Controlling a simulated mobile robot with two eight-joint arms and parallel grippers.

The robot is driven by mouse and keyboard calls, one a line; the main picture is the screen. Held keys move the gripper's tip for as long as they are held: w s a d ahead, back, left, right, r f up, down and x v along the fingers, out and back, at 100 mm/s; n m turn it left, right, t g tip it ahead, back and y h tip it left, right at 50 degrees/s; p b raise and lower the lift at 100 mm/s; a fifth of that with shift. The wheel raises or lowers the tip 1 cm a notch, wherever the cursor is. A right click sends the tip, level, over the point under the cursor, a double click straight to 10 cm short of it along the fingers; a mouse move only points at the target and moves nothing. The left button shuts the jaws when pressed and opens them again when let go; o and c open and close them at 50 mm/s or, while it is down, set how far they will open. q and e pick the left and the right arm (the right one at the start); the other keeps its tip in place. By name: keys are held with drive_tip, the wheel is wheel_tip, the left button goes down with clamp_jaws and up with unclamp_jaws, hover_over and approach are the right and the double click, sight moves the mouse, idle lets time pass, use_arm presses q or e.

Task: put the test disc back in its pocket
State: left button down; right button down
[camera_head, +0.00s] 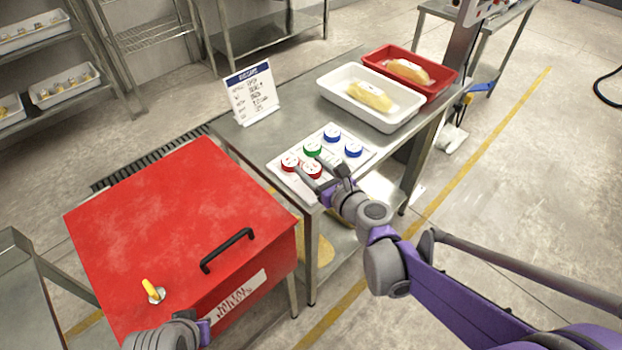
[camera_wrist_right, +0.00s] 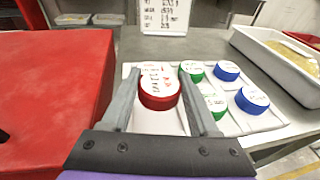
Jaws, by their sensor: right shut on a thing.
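My right gripper (camera_head: 318,172) is shut on a red-rimmed disc with a white, marked top (camera_head: 311,169). In the right wrist view the same disc (camera_wrist_right: 160,92) sits between the two fingertips (camera_wrist_right: 158,98), roughly level. It is over the front left part of the white tray (camera_head: 329,198). The pocket under it is hidden, and I cannot tell whether the disc touches the tray. Another red disc (camera_head: 290,162) lies left of the held one. A green disc (camera_head: 312,149) and two blue discs (camera_head: 332,134) (camera_head: 353,149) sit on the tray. A second green disc (camera_wrist_right: 213,104) shows in the wrist view.
A white sign (camera_head: 252,94) stands behind the tray on the steel table. A white bin (camera_head: 371,112) and a red bin (camera_head: 436,75), each holding a yellowish item, stand at the back right. A large red box with a black handle (camera_head: 228,250) is at the left.

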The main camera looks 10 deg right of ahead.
wheel_tip(320, 180, down, 3)
drive_tip(key=shift+s+f+b, duration=0.15)
drive_tip(key=shift+f+b, duration=0.05)
drive_tip(key=shift+b, duration=0.9)
drive_tip(key=shift+r, duration=0.1)
drive_tip(key=shift+c, duration=0.7)
unclamp_jaws()
